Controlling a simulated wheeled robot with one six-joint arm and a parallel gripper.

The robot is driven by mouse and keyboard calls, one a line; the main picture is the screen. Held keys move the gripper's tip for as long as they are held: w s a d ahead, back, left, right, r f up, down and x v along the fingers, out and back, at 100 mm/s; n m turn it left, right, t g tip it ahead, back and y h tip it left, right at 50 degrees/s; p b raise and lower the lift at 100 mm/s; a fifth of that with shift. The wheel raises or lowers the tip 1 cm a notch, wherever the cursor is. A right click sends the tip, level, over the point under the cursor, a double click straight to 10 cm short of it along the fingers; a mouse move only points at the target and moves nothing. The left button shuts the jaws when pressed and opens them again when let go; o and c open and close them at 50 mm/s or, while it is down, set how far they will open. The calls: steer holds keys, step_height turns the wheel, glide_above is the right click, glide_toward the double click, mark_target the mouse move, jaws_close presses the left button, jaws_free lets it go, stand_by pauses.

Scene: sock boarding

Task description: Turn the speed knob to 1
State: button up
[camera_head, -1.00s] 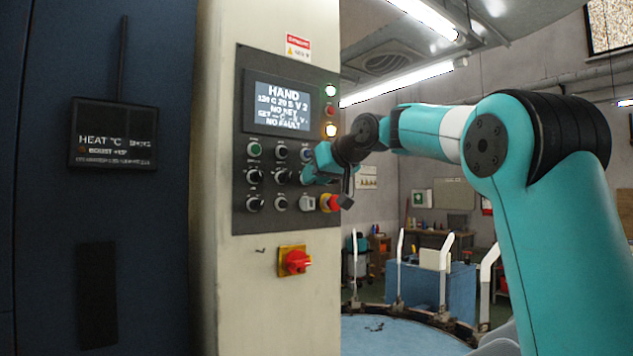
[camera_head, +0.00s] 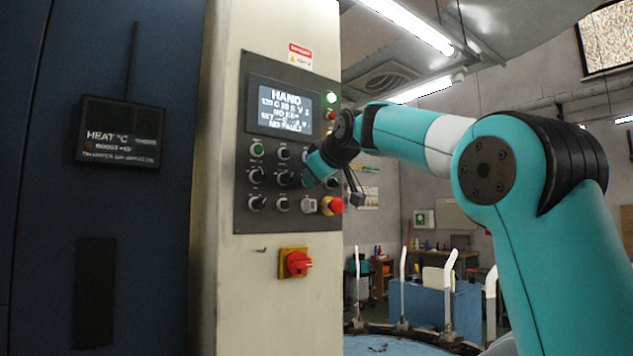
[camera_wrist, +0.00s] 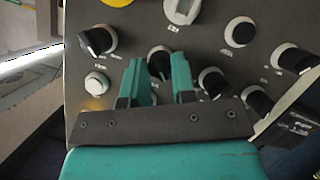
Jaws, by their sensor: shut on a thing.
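The grey control panel (camera_head: 242,150) carries several dark knobs in rows below a lit display (camera_head: 283,108). My gripper (camera_head: 305,180) is at the panel's middle knob row, to the right of a dark knob (camera_head: 284,178). In the wrist view, the two teal fingers of my gripper (camera_wrist: 160,78) stand on either side of a dark knob (camera_wrist: 158,60) and are shut on it. The head view hides that knob behind the gripper. The small knob labels are too blurred to read, so I cannot confirm which is the speed knob. The display's top line reads HAND.
A grey selector (camera_head: 309,205) and a red emergency stop (camera_head: 332,206) sit just below the gripper. More knobs stand close around it, such as one (camera_wrist: 98,40) beside the fingers. A red rotary switch (camera_head: 295,263) is below the panel. Open room lies to the right.

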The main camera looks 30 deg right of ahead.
stand_by(0.4)
steer(key=o, duration=0.9)
steer(key=shift+b+v, duration=0.5)
steer(key=shift+v, duration=8.2)
